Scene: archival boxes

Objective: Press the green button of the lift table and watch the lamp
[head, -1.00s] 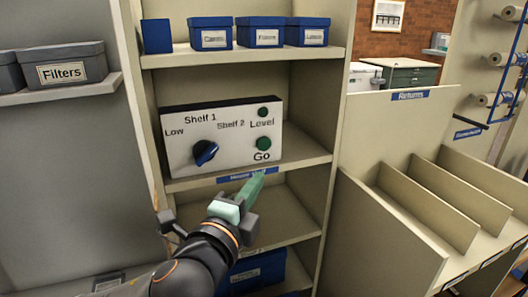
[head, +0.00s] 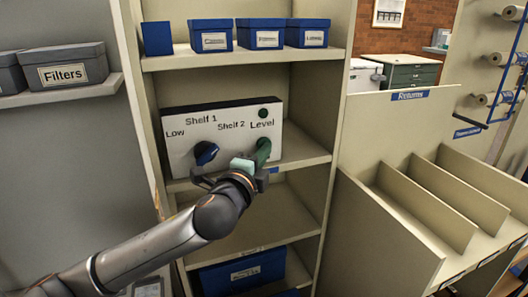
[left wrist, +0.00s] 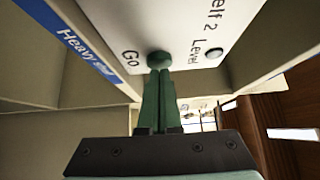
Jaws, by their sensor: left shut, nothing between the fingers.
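The white control panel (head: 185,122) stands on a shelf, with the labels Low, Shelf 1, Shelf 2 and Level. My left gripper (head: 263,146) is shut and empty, its green fingertips in front of the Go button and hiding it in the head view. In the left wrist view, the green Go button (left wrist: 159,58) shows right at the fingertips (left wrist: 158,72); I cannot tell whether it is pressed in. The Level lamp (head: 263,113) is dark green and looks unlit; it also shows in the left wrist view (left wrist: 214,53). A blue knob (head: 206,152) sits left of my gripper. My right gripper is out of view.
Blue boxes (head: 262,34) stand on the shelf above the panel, and another blue box (head: 243,271) is below. A grey Filters box (head: 66,67) is at left. The divided Returns bin (head: 385,225) stands at right.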

